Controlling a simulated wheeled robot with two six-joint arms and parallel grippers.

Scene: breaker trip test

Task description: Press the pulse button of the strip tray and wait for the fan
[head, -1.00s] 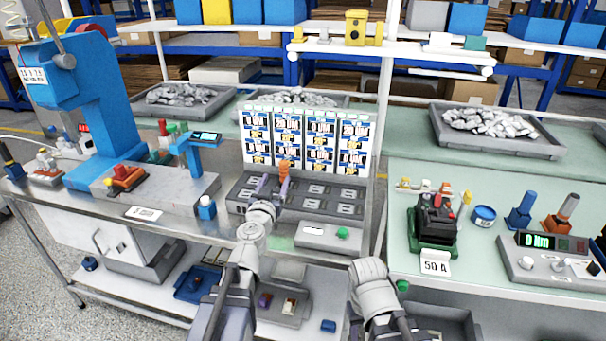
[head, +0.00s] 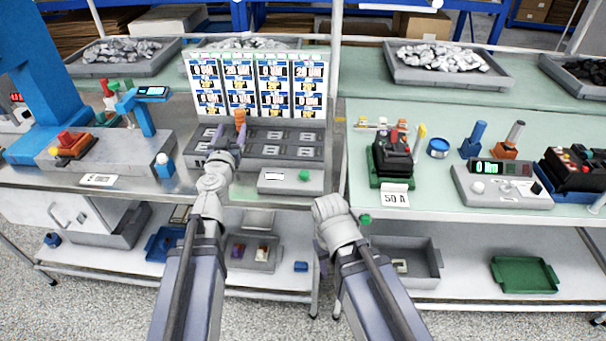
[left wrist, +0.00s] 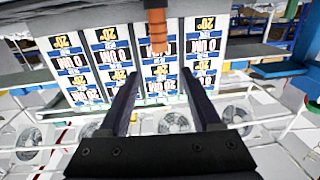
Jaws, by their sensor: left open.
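The grey strip tray (head: 285,151) with several dark slots lies on the steel bench, below an upright panel of labelled displays (head: 258,85). A pale box (head: 275,180) with a green button (head: 304,176) sits in front of the tray's right part. My left gripper (head: 228,143) is over the tray's left part, left of the green button and apart from it. It is open; in the left wrist view (left wrist: 160,82) nothing is between its fingers. An orange post (head: 240,118) stands just beyond the fingertips. My right arm's end is low before the bench gap; its fingers are hidden.
Left of the tray are a blue stand (head: 142,108) and a blue press (head: 35,80). On the right bench are a black breaker (head: 393,158) with a "50 A" card and a grey meter box (head: 500,188). Round fan grilles (left wrist: 175,122) show in the left wrist view.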

